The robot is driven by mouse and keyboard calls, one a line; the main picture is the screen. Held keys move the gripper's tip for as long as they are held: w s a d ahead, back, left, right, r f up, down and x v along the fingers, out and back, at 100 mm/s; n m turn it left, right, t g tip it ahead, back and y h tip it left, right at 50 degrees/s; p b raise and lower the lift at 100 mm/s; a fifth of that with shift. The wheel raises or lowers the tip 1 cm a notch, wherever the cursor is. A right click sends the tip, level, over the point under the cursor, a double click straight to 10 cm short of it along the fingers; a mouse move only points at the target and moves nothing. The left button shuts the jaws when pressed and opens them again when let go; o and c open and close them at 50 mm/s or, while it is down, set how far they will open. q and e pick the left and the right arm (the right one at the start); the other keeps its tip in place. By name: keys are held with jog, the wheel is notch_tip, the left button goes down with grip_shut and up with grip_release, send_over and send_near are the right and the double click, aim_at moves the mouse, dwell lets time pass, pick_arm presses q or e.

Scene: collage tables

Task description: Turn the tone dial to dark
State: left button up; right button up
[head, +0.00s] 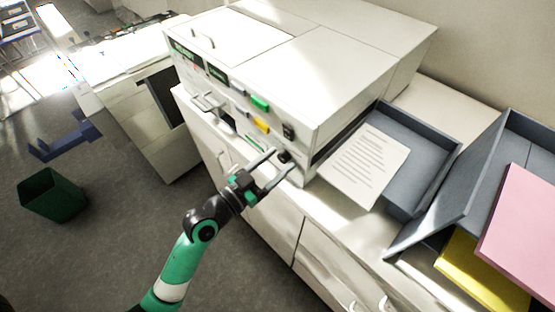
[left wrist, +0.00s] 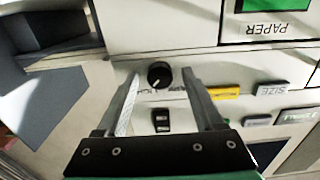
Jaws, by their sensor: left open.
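The copier (head: 290,75) is a white machine with a front control panel. Its tone dial is a small round black knob (left wrist: 160,75), which also shows low on the panel's right in the head view (head: 284,156). A pale mark on the knob points to the lower left in the left wrist view. Lettering beside it is partly hidden and hard to read. My left gripper (head: 282,161) is open, its fingers on either side of the dial with gaps showing in the left wrist view. I cannot tell how far the fingertips reach along it. My right gripper is not in view.
A black rocker switch (left wrist: 161,121) sits close to the dial. Yellow (head: 261,125) and green (head: 259,102) buttons are on the panel. A grey tray (head: 425,190) with a printed sheet (head: 365,165) juts out at right. A green bin (head: 53,195) stands on the floor.

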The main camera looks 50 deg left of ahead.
pick_arm(q)
jog(key=shift+w, duration=0.2)
grip_shut()
